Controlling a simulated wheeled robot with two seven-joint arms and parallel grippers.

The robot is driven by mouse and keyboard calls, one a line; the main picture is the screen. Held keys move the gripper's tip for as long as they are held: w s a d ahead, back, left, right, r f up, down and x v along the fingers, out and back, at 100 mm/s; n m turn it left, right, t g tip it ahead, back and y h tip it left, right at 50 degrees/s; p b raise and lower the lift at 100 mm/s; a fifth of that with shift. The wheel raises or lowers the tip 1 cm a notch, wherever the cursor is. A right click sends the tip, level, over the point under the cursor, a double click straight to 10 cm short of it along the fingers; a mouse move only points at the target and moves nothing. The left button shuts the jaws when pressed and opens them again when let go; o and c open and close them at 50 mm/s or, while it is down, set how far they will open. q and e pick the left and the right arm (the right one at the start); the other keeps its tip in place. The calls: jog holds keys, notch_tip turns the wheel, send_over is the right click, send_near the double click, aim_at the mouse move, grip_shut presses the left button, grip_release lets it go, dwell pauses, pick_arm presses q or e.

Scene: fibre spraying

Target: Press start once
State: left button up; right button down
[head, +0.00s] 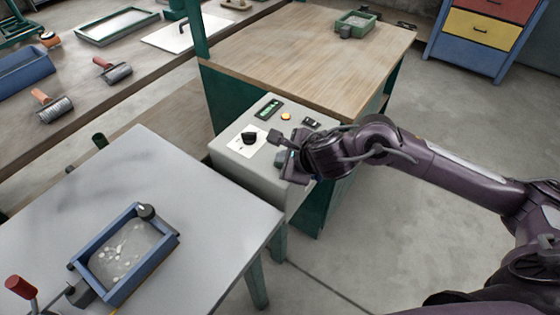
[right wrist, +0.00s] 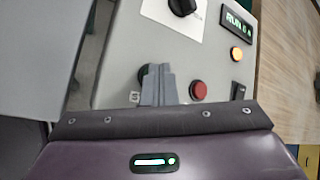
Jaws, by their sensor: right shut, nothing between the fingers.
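The grey control box (head: 232,158) stands between the grey table and the wooden bench. My right gripper (head: 274,137) is over its top, shut and empty. In the right wrist view the closed fingers (right wrist: 158,72) cover part of a dark round button (right wrist: 142,74). A label beginning with "S" (right wrist: 135,97) shows beside it; the rest is hidden. I cannot tell whether the fingertips touch the button. A red button (right wrist: 198,90) is to the right of the fingers. The green display (right wrist: 238,22) appears to read "RUN". My left gripper is not in view.
The box also carries a black knob (head: 249,138), a lit orange lamp (head: 286,116) and a black switch (head: 311,121). A blue-framed tray (head: 88,247) sits on the grey table (head: 200,205). The wooden bench (head: 310,60) is mostly clear.

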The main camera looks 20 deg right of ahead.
dwell(0.3)
jog(key=shift+r+p, duration=0.55)
jog(key=shift+r, duration=0.3)
notch_tip(320, 180, up, 5)
jog(key=p, duration=0.3)
jog(key=shift+p, duration=0.35)
dwell(0.5)
